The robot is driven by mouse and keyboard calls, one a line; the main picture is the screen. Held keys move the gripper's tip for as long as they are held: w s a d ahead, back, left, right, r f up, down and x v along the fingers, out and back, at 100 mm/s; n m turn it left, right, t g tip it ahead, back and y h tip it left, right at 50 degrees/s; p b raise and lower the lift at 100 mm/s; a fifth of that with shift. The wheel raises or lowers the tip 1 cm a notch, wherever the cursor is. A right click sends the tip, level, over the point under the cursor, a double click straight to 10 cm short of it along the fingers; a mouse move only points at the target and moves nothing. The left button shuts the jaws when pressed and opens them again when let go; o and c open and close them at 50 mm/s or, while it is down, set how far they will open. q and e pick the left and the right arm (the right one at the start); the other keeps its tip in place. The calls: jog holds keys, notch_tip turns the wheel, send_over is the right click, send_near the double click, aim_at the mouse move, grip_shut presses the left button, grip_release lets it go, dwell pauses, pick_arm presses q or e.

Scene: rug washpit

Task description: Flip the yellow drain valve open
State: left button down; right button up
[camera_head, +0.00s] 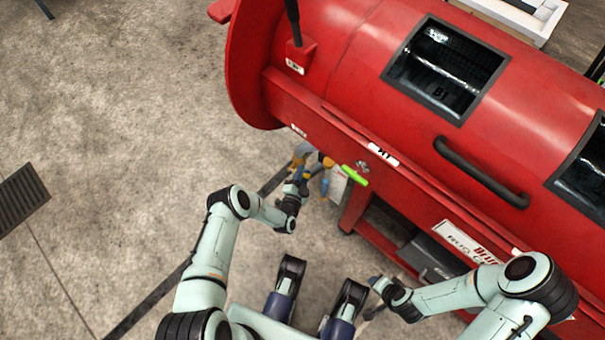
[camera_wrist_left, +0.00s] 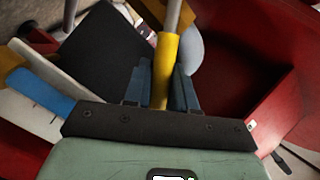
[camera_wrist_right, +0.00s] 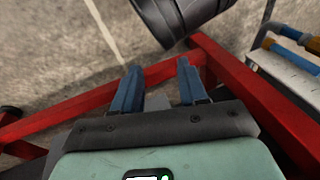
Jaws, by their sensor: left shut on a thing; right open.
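The yellow drain valve handle (camera_wrist_left: 166,55) shows in the left wrist view as a yellow sleeve on a grey rod. My left gripper (camera_wrist_left: 161,82) is shut on it, with one blue finger on each side. In the head view my left gripper (camera_head: 303,178) is low beside the near left end of the red machine. Small yellow-orange parts show close to it there, but I cannot tell which is the handle. The valve body is not clear in any view. My right gripper (camera_wrist_right: 158,78) is open and empty, over a red frame.
The red drum machine (camera_head: 340,60) fills the upper right. A bright green lever (camera_head: 355,175) sticks out near my left gripper. A dark grey box (camera_head: 430,262) stands under the machine. The concrete floor (camera_head: 120,120) at the left is clear, apart from a dark grate (camera_head: 18,203).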

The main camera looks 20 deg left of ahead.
pick_arm(q)
jog(key=c, duration=1)
grip_release()
jog(key=s+p, duration=0.1)
jog(key=s, duration=0.3)
jog(key=s+p, duration=0.1)
jog(key=s, duration=0.4)
jog(key=s+d+r+p, duration=0.1)
jog(key=s+p, duration=0.1)
jog(key=s, duration=0.2)
jog(key=shift+s, duration=0.15)
pick_arm(e)
jog(key=s+a+r+g+y, duration=0.1)
jog(key=s+a+r+g, duration=0.1)
jog(key=s, duration=0.4)
notch_tip(320, 180, up, 3)
jog(key=shift+a+f, duration=0.2)
jog(key=shift+a, duration=0.35)
